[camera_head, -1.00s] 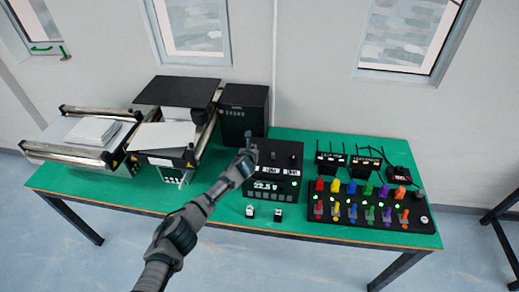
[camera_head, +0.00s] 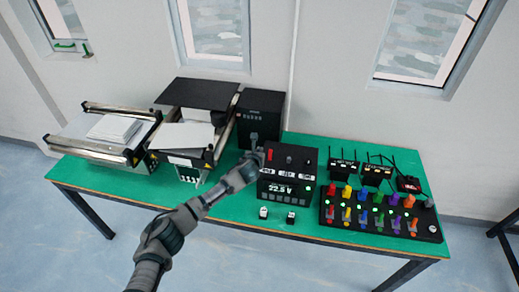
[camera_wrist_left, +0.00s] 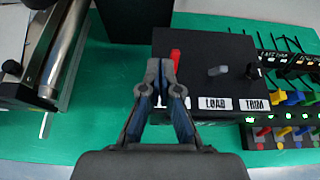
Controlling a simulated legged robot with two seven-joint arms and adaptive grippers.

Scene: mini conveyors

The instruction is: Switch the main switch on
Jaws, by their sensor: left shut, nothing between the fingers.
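The black control box (camera_head: 287,192) stands on the green table with a lit 22.5 V display. A red lever (camera_wrist_left: 175,61) stands at the left of its top in the left wrist view, and it also shows in the head view (camera_head: 270,154). Labels LOAD and TRIM are readable to its right; the label by the red lever is mostly hidden by my fingers. My left gripper (camera_head: 254,137) is shut and empty. In the left wrist view its fingertips (camera_wrist_left: 160,64) appear just left of the red lever; I cannot tell whether they touch it.
A grey lever (camera_wrist_left: 218,71) and a dark knob (camera_wrist_left: 252,71) sit right of the red lever. A black tower (camera_head: 262,112) stands behind my gripper, with conveyors (camera_head: 105,138) to the left. A panel of coloured switches (camera_head: 380,217) is at the right.

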